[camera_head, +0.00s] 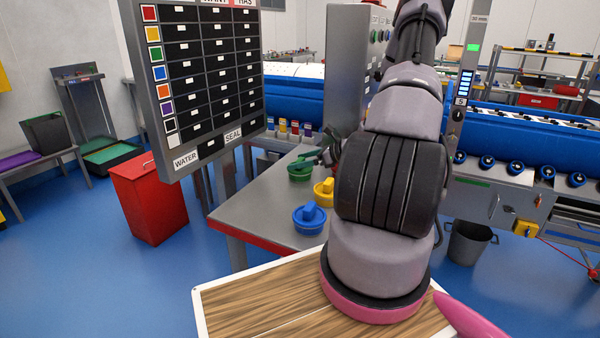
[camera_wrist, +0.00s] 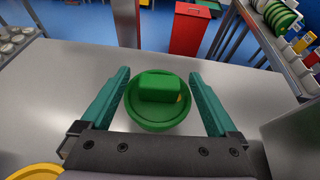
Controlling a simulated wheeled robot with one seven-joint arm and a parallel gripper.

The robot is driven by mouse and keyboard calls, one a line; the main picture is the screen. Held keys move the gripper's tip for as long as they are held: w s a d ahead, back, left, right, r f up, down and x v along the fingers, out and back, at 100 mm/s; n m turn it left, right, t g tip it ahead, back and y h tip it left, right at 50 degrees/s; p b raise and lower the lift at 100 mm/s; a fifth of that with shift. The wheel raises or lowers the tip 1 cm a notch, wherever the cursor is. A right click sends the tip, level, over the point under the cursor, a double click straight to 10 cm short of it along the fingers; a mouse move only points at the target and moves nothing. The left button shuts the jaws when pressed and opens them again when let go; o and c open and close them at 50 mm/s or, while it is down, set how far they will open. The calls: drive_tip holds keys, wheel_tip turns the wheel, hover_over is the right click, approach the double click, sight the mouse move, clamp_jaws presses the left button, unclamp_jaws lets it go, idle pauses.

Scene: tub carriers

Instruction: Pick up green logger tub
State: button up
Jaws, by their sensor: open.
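The green logger tub (camera_head: 300,172) stands on the grey table, round with a raised block on its lid. In the wrist view the green tub (camera_wrist: 157,100) lies between my two teal fingers. My gripper (camera_wrist: 160,78) is open, one finger on each side of the tub, with a visible gap on both sides. Whether the fingers are at the tub's height cannot be told. In the head view my gripper (camera_head: 328,150) is at the tub, partly hidden by my arm.
A yellow tub (camera_head: 324,193) and a blue tub (camera_head: 309,218) stand nearer on the same table (camera_head: 262,205). The yellow one's edge shows at the wrist view's lower left. A sign board (camera_head: 200,75) stands left of the table. A red bin (camera_head: 150,200) is on the floor.

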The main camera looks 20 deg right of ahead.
drive_tip(key=shift+w+a+f, duration=0.1)
drive_tip(key=shift+w+a, duration=0.05)
drive_tip(key=shift+w, duration=0.05)
clamp_jaws()
